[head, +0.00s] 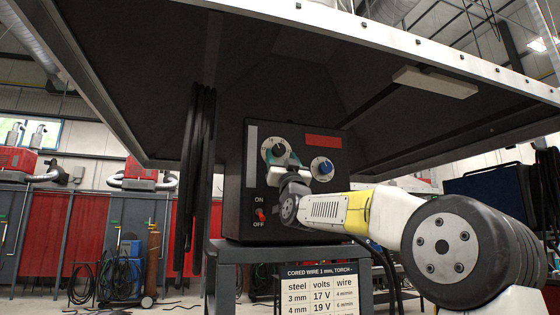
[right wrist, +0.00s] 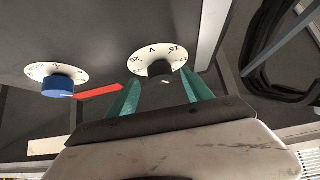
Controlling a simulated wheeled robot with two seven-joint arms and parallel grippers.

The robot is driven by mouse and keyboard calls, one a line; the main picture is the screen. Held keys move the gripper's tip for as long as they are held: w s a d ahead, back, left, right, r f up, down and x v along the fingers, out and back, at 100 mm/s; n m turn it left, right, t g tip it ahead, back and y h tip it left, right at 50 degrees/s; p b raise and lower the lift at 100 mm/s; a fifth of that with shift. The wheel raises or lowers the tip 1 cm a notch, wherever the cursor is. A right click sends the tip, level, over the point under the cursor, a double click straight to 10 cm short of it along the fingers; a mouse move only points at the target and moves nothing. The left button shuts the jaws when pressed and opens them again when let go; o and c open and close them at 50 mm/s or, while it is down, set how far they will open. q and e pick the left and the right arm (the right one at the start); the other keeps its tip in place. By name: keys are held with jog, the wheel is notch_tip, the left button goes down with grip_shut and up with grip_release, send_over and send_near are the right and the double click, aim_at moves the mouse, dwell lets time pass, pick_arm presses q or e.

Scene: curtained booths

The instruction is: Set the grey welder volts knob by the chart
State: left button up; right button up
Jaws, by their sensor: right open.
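The grey volts knob (head: 278,150) sits on a white dial at the upper left of the dark welder box (head: 233,190). In the right wrist view, which shows the panel upside down, the grey knob (right wrist: 160,69) looks dark grey on its marked white dial (right wrist: 146,54). My right gripper (right wrist: 161,82) is open, its teal fingers on either side of the knob; I cannot tell whether they touch it. The chart (head: 318,287) below reads cored wire 1 mm, with 3 mm at 17 V and 4 mm at 19 V; its lower part is cut off. My left gripper is out of view.
A blue knob (head: 322,167) on its own white dial is right of the grey one. A red on/off switch (head: 260,214) is below. The box stands on a grey stand (head: 225,248). A dark hood (head: 330,70) hangs above; black cables (head: 196,140) hang at left.

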aim_at(276, 151)
jog(key=shift+x, duration=1.15)
jog(key=shift+c, duration=0.5)
grip_shut()
jog(key=shift+a+m+h, duration=0.1)
jog(key=shift+m+h, duration=0.4)
jog(key=m+h, duration=0.6)
jog(key=m, duration=0.1)
jog(key=a+m+h, duration=0.1)
jog(key=m+h, duration=0.3)
jog(key=shift+s+r+g, duration=0.1)
jog(key=shift+s+g, duration=0.05)
jog(key=shift+g, duration=0.25)
jog(key=m+g+h, duration=0.2)
jog(key=m, duration=0.1)
jog(key=m+g+h, duration=0.2)
jog(key=m, duration=0.2)
jog(key=shift+r, duration=0.2)
jog(key=shift+m, duration=0.4)
